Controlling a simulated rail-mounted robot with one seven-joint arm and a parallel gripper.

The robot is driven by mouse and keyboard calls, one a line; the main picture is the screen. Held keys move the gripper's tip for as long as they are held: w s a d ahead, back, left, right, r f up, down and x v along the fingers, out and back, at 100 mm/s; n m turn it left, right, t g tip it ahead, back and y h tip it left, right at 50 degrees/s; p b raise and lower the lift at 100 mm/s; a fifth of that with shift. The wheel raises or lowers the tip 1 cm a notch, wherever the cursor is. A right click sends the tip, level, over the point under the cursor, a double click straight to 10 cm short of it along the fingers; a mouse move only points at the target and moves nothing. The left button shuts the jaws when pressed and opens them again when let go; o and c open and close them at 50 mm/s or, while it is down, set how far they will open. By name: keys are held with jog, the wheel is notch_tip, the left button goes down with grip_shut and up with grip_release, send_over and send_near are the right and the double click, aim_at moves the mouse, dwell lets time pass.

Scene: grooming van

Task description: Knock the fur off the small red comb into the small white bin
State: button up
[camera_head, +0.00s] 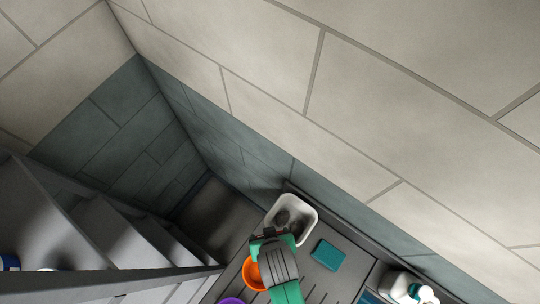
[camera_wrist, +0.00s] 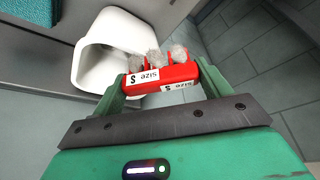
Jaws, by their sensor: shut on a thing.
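My gripper (camera_wrist: 160,84) is shut on the small red comb (camera_wrist: 183,72), its green fingers at both ends of it. White labels with black letters show on the comb. Several grey clumps of fur (camera_wrist: 154,57) sit along its far edge. The small white bin (camera_wrist: 92,68) is beyond the comb and to its left in the wrist view, its opening in sight. In the head view my gripper (camera_head: 272,236) is at the near left edge of the white bin (camera_head: 313,216). Dark patches show inside the bin; I cannot tell what they are. The comb is not clear there.
An orange round container (camera_head: 250,274) is below my gripper in the head view, with a purple one (camera_head: 231,300) nearer. A teal block (camera_head: 328,254) lies right of the bin on the slotted grey surface. White bottles (camera_head: 400,287) stand lower right. A wall runs behind.

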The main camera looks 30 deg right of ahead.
jog(key=shift+f, duration=0.7)
dwell(1.8)
jog(key=shift+r, duration=0.1)
notch_tip(320, 180, up, 3)
jog(key=p, duration=0.3)
jog(key=shift+f, duration=0.2)
jog(key=shift+f+b, duration=0.5)
jog(key=shift+f, duration=0.9)
dwell(1.5)
jog(key=shift+r, duration=0.1)
notch_tip(320, 180, up, 4)
jog(key=p, duration=0.4)
jog(key=shift+r, duration=0.95)
